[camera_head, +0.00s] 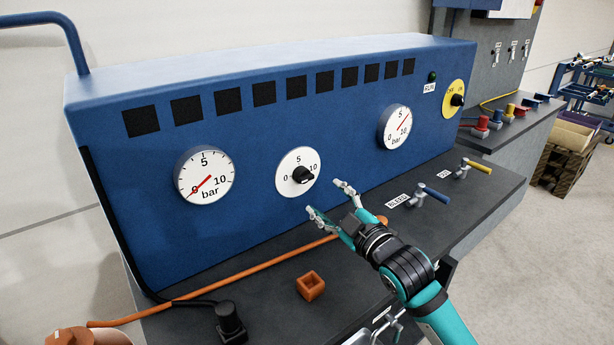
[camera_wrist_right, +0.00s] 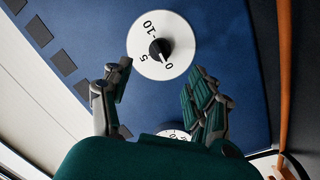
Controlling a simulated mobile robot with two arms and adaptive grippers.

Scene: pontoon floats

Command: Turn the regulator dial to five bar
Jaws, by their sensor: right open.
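The regulator dial (camera_head: 289,162) is a white disc marked 0, 5 and 10 with a black knob (camera_head: 303,175) at its centre, on the blue panel's front. The knob's exact setting is too small to read surely. My right gripper (camera_head: 326,197) is open and empty, just in front of the panel, below and right of the dial, apart from the knob. In the right wrist view the dial (camera_wrist_right: 182,35) and knob (camera_wrist_right: 160,50) show beyond the spread fingers (camera_wrist_right: 160,85). My left gripper is out of view.
A left gauge (camera_head: 205,175) has its red needle at 0; a right gauge (camera_head: 396,127) has its needle up and right. Two valve levers (camera_head: 433,194) (camera_head: 477,167), an orange hose (camera_head: 240,269) and an orange square piece (camera_head: 310,286) are on the dark bench.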

